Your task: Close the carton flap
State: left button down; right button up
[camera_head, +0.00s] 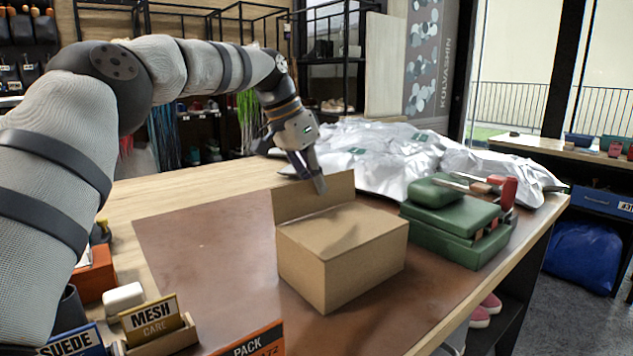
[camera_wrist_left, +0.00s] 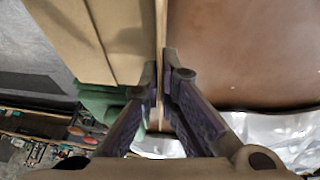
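The brown cardboard carton (camera_head: 365,262) stands on the brown mat. Its flap (camera_head: 297,201) stands upright along the back left edge of the top, and the rest of the top looks covered. My left gripper (camera_head: 318,184) reaches down from behind to the flap's upper edge. In the left wrist view, the two fingertips (camera_wrist_left: 166,84) close in on both sides of the thin flap (camera_wrist_left: 161,28), seen edge-on, and look pressed to it. The carton (camera_wrist_left: 112,38) lies to the left of the flap there. My right gripper is in neither view.
A green case (camera_head: 455,222) with tools on it stands just right of the carton. Silvery plastic bags (camera_head: 385,150) lie behind. Care signs (camera_head: 152,315) and small boxes line the near left edge. The brown mat (camera_head: 205,250) is clear left of the carton.

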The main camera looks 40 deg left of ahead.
pick_arm(q)
jog(key=shift+r, duration=0.1)
jog(key=shift+s+d+r+y, duration=0.1)
jog(key=shift+s+d+y, duration=0.1)
jog(key=shift+y, duration=0.2)
jog(key=shift+d+m+t+y+p, duration=0.3)
jog(key=shift+d+t+y+p, duration=0.1)
jog(key=shift+y, duration=0.1)
jog(key=shift+s+d+f+m+t+y, duration=0.15)
jog(key=shift+d+f+m+t+y, duration=0.3)
jog(key=shift+y, duration=0.65)
jog(key=shift+s+d+n+t+y, duration=0.2)
jog(key=shift+d+y, duration=0.4)
jog(key=shift+y, duration=0.5)
jog(key=shift+d, duration=0.1)
jog(key=shift+m, duration=0.25)
jog(key=c, duration=1.8)
grip_release()
jog(key=shift+c, duration=0.2)
notch_tip(320, 180, up, 10)
